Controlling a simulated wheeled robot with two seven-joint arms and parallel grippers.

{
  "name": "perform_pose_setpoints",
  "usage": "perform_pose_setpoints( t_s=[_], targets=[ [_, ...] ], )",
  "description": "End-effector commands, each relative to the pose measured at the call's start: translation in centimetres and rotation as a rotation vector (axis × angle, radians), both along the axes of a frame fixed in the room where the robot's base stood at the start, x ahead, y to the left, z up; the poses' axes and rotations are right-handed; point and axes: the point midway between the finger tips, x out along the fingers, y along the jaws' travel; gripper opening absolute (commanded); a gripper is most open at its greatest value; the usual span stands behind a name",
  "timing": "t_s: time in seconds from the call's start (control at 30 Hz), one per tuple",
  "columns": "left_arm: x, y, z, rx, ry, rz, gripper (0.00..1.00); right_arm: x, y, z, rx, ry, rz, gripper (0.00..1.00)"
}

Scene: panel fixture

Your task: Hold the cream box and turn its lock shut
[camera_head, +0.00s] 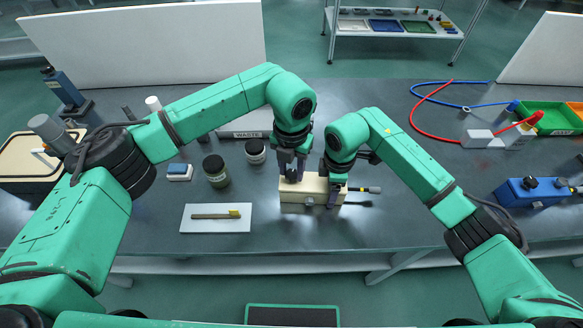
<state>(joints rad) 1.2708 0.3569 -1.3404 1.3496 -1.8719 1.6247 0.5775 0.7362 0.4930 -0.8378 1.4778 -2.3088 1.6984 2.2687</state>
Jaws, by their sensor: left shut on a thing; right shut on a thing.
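The cream box (296,196) sits on the grey table, between my two arms, with a small round grey knob on its front face. My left gripper (292,175) points down at the top of the box, left of its middle, and is shut on a small dark part there, which looks like the lock. The fingers hide most of that part, so its turn angle cannot be told. My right gripper (334,194) reaches down at the box's right end and is shut on the box, with a dark finger showing against its front.
A dark rod with a yellow band (362,190) sticks out right of the box. A blue device (530,192) and red and blue hoses lie right. The table's front strip is clear.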

Motion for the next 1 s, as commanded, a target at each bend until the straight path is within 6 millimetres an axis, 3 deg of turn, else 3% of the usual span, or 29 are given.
perform_pose_setpoints(
  t_s=[0.5,1.0],
  targets=[
    [-0.01,0.00,0.06,-0.001,0.001,-0.433,0.00,0.04,-0.05,0.02,-0.001,-0.001,-0.002,0.00],
    [0.00,-0.01,0.09,-0.002,0.001,-0.587,0.00,0.04,-0.08,0.00,-0.002,-0.001,-0.002,0.00]
  ],
)
